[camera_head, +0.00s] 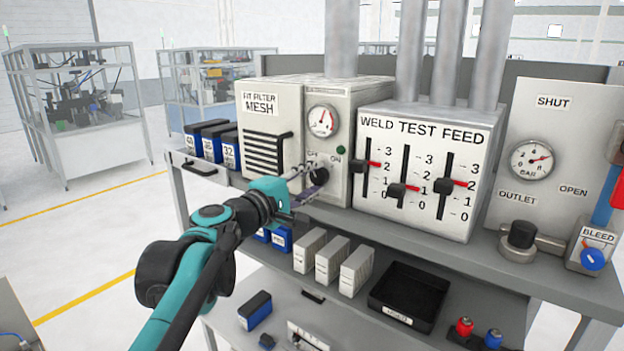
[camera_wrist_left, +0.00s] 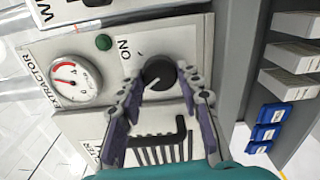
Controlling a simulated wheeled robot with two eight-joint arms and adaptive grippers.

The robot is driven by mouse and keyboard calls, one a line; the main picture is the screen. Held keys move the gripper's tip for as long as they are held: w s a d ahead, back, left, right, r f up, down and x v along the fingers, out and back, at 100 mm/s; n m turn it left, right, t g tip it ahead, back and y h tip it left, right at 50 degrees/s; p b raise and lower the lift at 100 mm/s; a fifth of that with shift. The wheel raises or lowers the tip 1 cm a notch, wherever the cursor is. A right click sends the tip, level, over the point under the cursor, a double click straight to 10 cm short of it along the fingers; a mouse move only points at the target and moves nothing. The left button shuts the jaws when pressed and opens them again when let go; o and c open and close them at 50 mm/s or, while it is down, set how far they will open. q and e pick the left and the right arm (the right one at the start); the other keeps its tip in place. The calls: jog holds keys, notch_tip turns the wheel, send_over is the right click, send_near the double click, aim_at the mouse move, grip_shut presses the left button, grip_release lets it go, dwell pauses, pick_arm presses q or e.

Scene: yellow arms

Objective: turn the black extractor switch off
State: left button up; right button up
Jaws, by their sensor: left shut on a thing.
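The black extractor switch (camera_head: 320,174) is a round knob on the front of the pale extractor panel (camera_head: 328,95), below a gauge and a green lamp. In the left wrist view the switch (camera_wrist_left: 158,72) sits between the two fingers of my left gripper (camera_wrist_left: 160,80), one on each side, shut on it. The left gripper (camera_head: 314,178) also shows in the head view, reaching the panel from the front. The ON label (camera_wrist_left: 124,48) is clear; the OFF label is mostly covered by a finger. I cannot tell for sure where the knob points. My right gripper is out of view.
The extractor gauge (camera_head: 322,121) and green lamp (camera_head: 341,152) are above the switch. The weld test feed box (camera_head: 385,125) with three sliders stands to the right. White boxes (camera_head: 357,270) and a black tray (camera_head: 408,322) lie on the shelf below.

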pick_arm(q)
jog(key=shift+n, duration=1)
jog(key=o, duration=1.2)
jog(key=shift+c, duration=0.2)
jog(key=v, duration=1.2)
